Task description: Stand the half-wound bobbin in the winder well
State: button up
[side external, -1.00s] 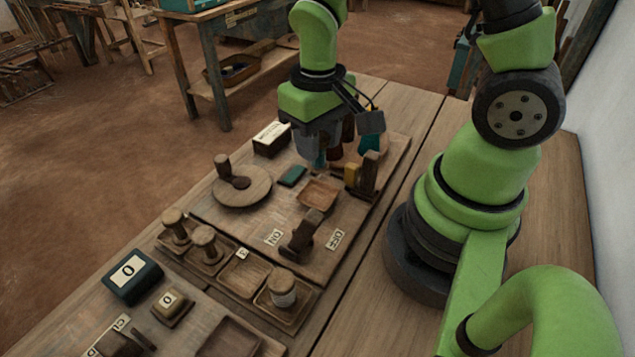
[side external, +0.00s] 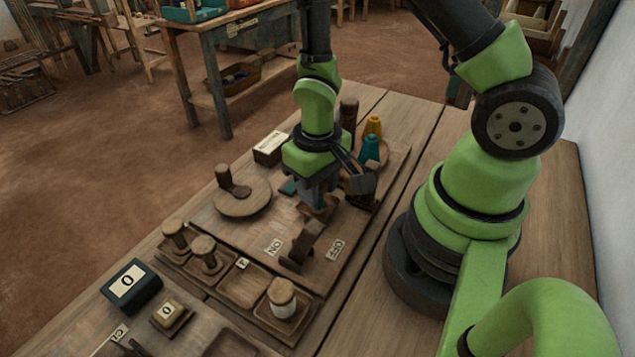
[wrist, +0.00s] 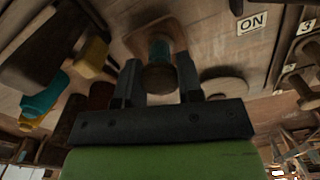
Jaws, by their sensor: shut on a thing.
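My gripper (side external: 319,193) points down and is shut on a bobbin (wrist: 160,51) with teal thread and a dark wooden end, which I take for the half-wound bobbin. It looks upright between the fingers. The bobbin is over or in a small square wooden dish (side external: 324,212), probably the winder well, which shows behind the bobbin in the wrist view (wrist: 137,42). The fingers hide much of the bobbin in the side view. I cannot tell whether its lower end touches the dish floor.
A round disc (side external: 243,199) with an upright handle is left of the dish. A dark lever (side external: 300,245) stands nearer, between ON and OFF cards. Teal and yellow cones (side external: 371,148) stand behind. A compartment tray (side external: 243,285) holds several spools, with one compartment empty.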

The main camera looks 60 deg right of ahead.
jog(key=o, duration=0.9)
jog(key=shift+f, duration=0.1)
jog(key=s+r+t, duration=0.2)
jog(key=r, duration=0.6)
jog(key=s+a+r+t+y, duration=0.1)
jog(key=s+r+t, duration=0.1)
jog(key=r, duration=0.7)
jog(key=s+a+r+m+t+y, duration=0.1)
jog(key=s+r+t, duration=0.2)
jog(key=r, duration=0.6)
jog(key=shift+s+a+r, duration=0.1)
jog(key=shift+s+r, duration=0.1)
jog(key=shift+r, duration=0.05)
